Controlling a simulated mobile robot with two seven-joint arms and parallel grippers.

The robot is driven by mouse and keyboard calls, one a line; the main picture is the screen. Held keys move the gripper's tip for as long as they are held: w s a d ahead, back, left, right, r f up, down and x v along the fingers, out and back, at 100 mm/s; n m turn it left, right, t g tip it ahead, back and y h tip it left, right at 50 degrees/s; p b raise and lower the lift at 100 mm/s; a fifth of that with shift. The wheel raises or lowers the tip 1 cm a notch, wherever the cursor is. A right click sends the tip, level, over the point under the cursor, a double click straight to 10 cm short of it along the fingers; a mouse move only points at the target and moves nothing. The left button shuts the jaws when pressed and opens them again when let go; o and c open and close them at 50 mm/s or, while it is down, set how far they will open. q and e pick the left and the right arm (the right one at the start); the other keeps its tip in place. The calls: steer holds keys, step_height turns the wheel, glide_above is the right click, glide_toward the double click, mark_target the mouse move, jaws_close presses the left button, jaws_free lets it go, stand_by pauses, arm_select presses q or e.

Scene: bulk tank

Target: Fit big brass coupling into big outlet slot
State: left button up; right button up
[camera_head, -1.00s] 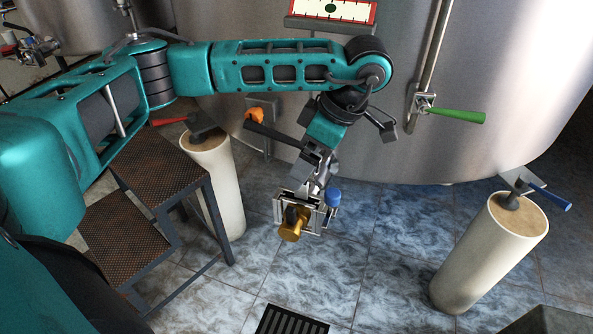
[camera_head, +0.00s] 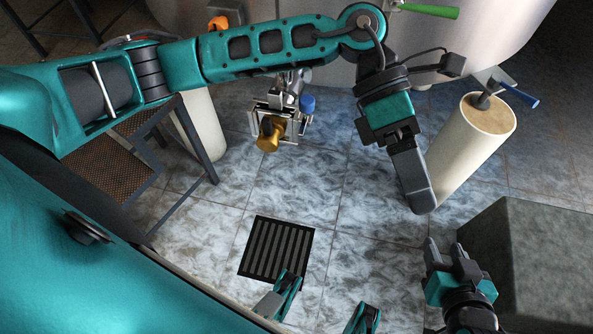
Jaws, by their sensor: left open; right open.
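A gold-coloured brass coupling (camera_head: 268,134) is at the front left of a silver outlet bracket (camera_head: 293,124) low in front of the tank. It touches or overlaps the bracket; I cannot tell how deep it sits, and the slot itself is not clear. A blue knob (camera_head: 307,104) is at the bracket's right. My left gripper (camera_head: 421,204) is open and empty, pointing down, to the right of the bracket and apart from it. Its fingers overlap from this angle. My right gripper (camera_head: 448,252) is open and empty at the lower right, fingers up.
A pale pillar (camera_head: 452,150) with a blue-handled tool (camera_head: 519,94) stands right; another pillar (camera_head: 205,125) stands left. A brown-treaded step (camera_head: 105,175) is at left. A dark floor grate (camera_head: 277,250) lies in front. A grey block (camera_head: 540,255) is beside my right gripper. Floor between is free.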

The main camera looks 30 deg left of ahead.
arm_select(q)
steer(key=d+r+n+h, duration=0.5)
steer(key=r+h, duration=0.1)
steer(key=h, duration=0.2)
steer(key=w+a+r+n+t+h, duration=0.25)
steer(key=w+n+t+h, duration=0.3)
steer(key=n+t, duration=1)
steer(key=w+a+f+n+t+y, duration=0.5)
steer(key=a+f+n+t+y, duration=0.6)
steer(key=n, duration=0.8)
steer(key=s+a+f+n+g+y, duration=0.4)
steer(key=s+f, duration=0.1)
steer(key=f, duration=0.3)
steer(key=s+a+f+n+g+y, duration=0.4)
steer(key=f+y, duration=0.1)
steer(key=f, duration=0.4)
steer(key=shift+s+a, duration=0.35)
steer(key=shift+a, duration=0.05)
steer(key=shift+n+g, duration=0.25)
